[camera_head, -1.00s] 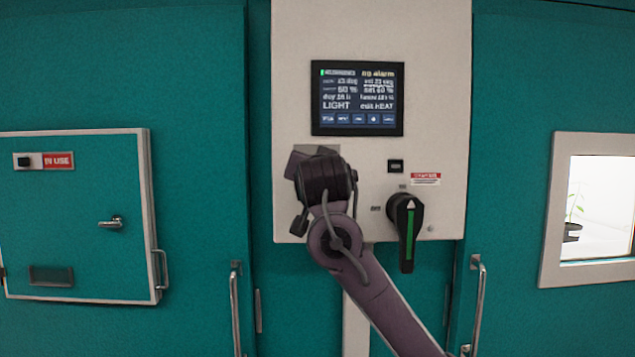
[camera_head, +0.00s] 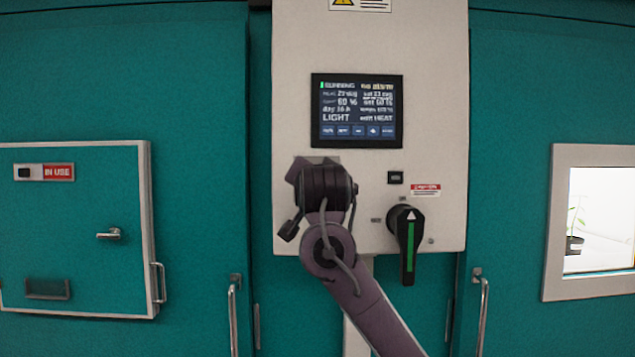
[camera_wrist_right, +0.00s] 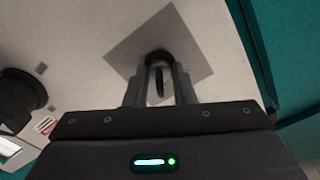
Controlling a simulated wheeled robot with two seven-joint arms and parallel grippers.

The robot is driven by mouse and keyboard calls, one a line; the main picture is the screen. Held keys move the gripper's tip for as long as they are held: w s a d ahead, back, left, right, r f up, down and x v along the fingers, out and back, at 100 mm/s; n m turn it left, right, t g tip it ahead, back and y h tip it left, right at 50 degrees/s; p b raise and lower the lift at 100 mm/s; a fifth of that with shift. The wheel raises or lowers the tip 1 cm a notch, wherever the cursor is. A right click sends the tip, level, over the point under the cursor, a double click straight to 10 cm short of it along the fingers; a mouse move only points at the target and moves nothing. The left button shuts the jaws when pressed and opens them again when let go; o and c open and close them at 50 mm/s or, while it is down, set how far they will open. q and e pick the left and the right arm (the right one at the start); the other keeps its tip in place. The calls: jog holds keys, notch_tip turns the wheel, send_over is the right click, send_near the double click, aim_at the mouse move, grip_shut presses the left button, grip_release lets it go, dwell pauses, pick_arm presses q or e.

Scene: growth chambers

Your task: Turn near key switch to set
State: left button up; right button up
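The near key switch (camera_wrist_right: 158,62) sits on a square grey plate (camera_wrist_right: 190,45) on the control box. In the right wrist view my right gripper (camera_wrist_right: 160,92) has its two fingers on either side of the dark key, with a narrow gap between them. I see no clear contact with the key. In the head view my right wrist covers the switch, and only a bit of the plate (camera_head: 322,159) shows above it. My left gripper is not in view.
The white control box (camera_head: 430,110) carries a lit screen (camera_head: 357,111) above the switch. A black rotary handle with a green stripe (camera_head: 408,240) stands just right of my right arm. Teal doors with bar handles (camera_head: 233,315) flank the box.

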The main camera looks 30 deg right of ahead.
jog(key=shift+o, duration=0.3)
jog(key=shift+s, duration=0.15)
jog(key=shift+s+a+b, duration=0.2)
jog(key=shift+s+b, duration=0.05)
jog(key=shift+b, duration=0.1)
jog(key=b+v, duration=0.2)
jog(key=v, duration=0.5)
jog(key=shift+b, duration=0.4)
